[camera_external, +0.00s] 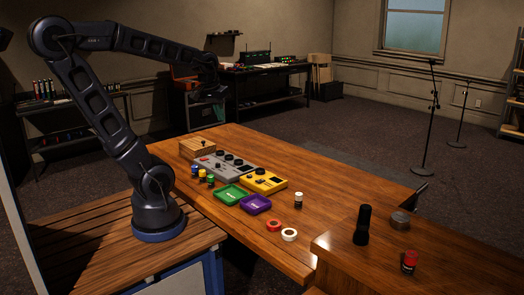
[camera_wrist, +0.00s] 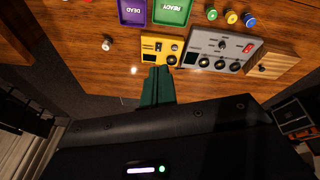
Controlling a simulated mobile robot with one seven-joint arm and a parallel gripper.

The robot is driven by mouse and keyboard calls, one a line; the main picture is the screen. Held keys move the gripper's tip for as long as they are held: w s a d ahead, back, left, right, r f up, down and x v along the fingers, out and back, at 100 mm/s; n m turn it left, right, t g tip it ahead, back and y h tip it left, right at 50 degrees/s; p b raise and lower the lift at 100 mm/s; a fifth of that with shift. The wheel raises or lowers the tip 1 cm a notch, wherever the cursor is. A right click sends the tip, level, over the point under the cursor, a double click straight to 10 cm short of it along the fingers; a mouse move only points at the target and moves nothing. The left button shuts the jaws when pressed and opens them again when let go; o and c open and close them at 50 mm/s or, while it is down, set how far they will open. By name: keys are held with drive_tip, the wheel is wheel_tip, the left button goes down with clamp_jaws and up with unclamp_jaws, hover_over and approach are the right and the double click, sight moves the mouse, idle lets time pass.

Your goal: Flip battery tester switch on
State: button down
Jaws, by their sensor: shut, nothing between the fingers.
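A yellow box (camera_external: 264,181) with dark knobs and a small panel lies on the wooden desk; it also shows in the wrist view (camera_wrist: 150,45). A grey box (camera_external: 238,171) with several black knobs, a small lever and a red part stands beside it, also in the wrist view (camera_wrist: 203,43). No readable label tells which is the battery tester, and the switch position is too small to tell. My gripper (camera_wrist: 157,70) is shut and empty, its dark green fingers pointing toward the yellow box. In the external view my gripper (camera_external: 210,93) is raised above the desk's far side.
A green READY tray (camera_wrist: 171,12) and a purple DEAD tray (camera_wrist: 132,12) lie by the yellow box. Several small batteries stand near the grey box. A wooden block (camera_wrist: 272,65) sits at its other end.

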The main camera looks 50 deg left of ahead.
drive_tip(key=w+f+n+g, duration=0.2)
drive_tip(key=w+f+n, duration=0.45)
drive_tip(key=w, duration=0.45)
drive_tip(key=n+g, duration=0.3)
drive_tip(key=n, duration=0.5)
hover_over(258, 181)
drive_tip(key=w, duration=0.2)
wheel_tip(258, 181, down, 12)
drive_tip(key=r, duration=0.1)
drive_tip(key=shift+w+f+m, duration=0.1)
drive_tip(key=shift+f+m, duration=0.15)
drive_tip(key=shift+f, duration=0.1)
drive_tip(key=f, duration=0.4)
drive_tip(key=s+f, duration=0.1)
drive_tip(key=f, duration=0.8)
drive_tip(key=shift+s+f, duration=0.35)
drive_tip(key=shift+s+a+f, duration=0.1)
drive_tip(key=shift+f, duration=0.05)
drive_tip(key=shift+w+r, duration=0.25)
drive_tip(key=shift+w, duration=0.55)
